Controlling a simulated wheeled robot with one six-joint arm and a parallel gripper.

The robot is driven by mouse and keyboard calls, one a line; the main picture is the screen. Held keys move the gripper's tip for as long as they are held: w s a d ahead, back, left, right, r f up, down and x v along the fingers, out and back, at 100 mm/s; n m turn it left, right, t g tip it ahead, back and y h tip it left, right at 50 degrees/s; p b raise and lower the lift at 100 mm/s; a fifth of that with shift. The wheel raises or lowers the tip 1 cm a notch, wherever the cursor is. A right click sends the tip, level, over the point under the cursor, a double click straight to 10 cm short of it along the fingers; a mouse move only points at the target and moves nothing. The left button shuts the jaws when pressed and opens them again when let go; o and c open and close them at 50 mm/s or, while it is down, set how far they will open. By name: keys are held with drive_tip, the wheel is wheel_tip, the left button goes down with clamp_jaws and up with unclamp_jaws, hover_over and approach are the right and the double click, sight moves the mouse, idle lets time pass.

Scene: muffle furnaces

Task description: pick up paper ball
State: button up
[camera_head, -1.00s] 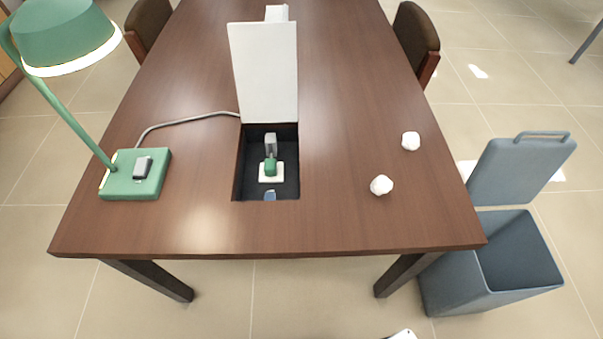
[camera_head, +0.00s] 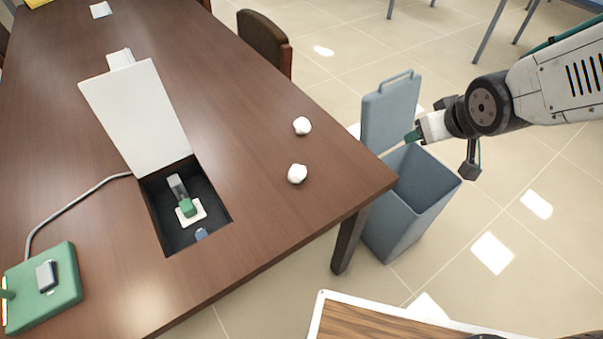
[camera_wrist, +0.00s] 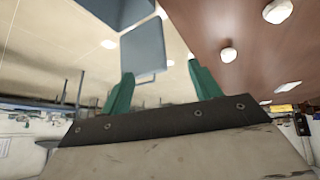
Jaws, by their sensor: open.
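Two white crumpled paper balls lie on the brown table (camera_head: 95,55). The nearer paper ball (camera_head: 297,174) sits close to the right edge, and the farther paper ball (camera_head: 302,126) lies just behind it. In the wrist view the paper balls show at upper right, one at the top edge (camera_wrist: 277,11) and one lower (camera_wrist: 228,55). My gripper (camera_head: 411,136) is to the right of the table, above the bin, apart from both balls. In the wrist view its two green fingers (camera_wrist: 157,82) are spread with nothing between them.
A grey-blue bin (camera_head: 388,225) with its lid (camera_head: 390,112) raised stands on the floor at the table's right. A socket box with an upright white lid (camera_head: 140,115) is set in the table. A chair (camera_head: 264,42) stands behind. A wood-topped surface (camera_head: 365,325) is at the bottom.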

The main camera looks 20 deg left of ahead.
drive_tip(key=a+f+n+y, duration=0.4)
drive_tip(key=a+f, duration=0.5)
drive_tip(key=a, duration=0.5)
drive_tip(key=n+y, duration=0.2)
drive_tip(key=y, duration=0.2)
approach(298, 169)
drive_tip(key=shift+g, duration=0.3)
drive_tip(key=x, duration=0.4)
drive_tip(key=shift+w+a+f, duration=0.1)
drive_tip(key=shift+w+a, duration=0.1)
drive_tip(key=x, duration=0.7)
drive_tip(key=shift+w+a, duration=0.3)
drive_tip(key=shift+w, duration=0.05)
drive_tip(key=c, duration=1)
